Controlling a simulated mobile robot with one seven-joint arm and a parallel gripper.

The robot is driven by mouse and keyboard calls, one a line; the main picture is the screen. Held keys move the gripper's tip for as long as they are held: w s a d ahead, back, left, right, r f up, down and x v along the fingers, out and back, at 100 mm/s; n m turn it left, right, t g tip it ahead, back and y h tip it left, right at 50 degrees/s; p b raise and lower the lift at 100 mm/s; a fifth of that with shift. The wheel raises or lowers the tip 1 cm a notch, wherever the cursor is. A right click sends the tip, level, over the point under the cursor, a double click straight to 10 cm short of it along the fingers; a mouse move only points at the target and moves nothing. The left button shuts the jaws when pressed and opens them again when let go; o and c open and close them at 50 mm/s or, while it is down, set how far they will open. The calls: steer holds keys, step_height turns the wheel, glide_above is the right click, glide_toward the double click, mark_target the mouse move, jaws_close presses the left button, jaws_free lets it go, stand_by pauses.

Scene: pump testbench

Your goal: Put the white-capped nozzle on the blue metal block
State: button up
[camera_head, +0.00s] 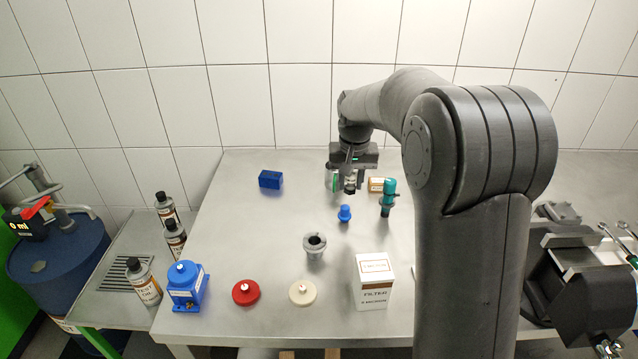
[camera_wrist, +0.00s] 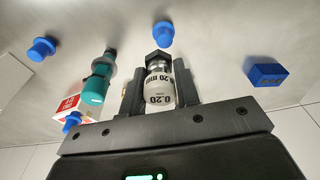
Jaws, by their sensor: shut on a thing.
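My gripper (camera_head: 349,180) is shut on the white-capped nozzle (camera_wrist: 160,90), held above the table. In the wrist view the nozzle sits between the two fingers, its cap marked 0.20 mm and its dark hex end pointing away from my palm. In the head view only a small part of the nozzle (camera_head: 350,187) shows below the gripper. The blue metal block (camera_head: 270,180) lies on the table to the left of my gripper, apart from it. It also shows at the right in the wrist view (camera_wrist: 266,75).
A teal-capped part (camera_head: 388,196) and a small box (camera_head: 376,184) stand right of my gripper. A blue knob-like part (camera_head: 344,214) and a grey ring part (camera_head: 314,245) are in front. The table between gripper and block looks clear.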

steer(key=w+a+r+n, duration=0.1)
steer(key=w+a+r, duration=0.1)
steer(key=w+a, duration=0.35)
steer(key=w+a+r+n, duration=0.1)
steer(key=w+a+r, duration=0.1)
steer(key=w, duration=0.6)
glide_above(280, 173)
steer(key=shift+n, duration=0.3)
steer(key=f, duration=0.6)
steer(key=shift+s+f, duration=0.25)
steer(key=shift+f, duration=2.1)
steer(key=o, duration=1)
steer(key=shift+f, duration=0.15)
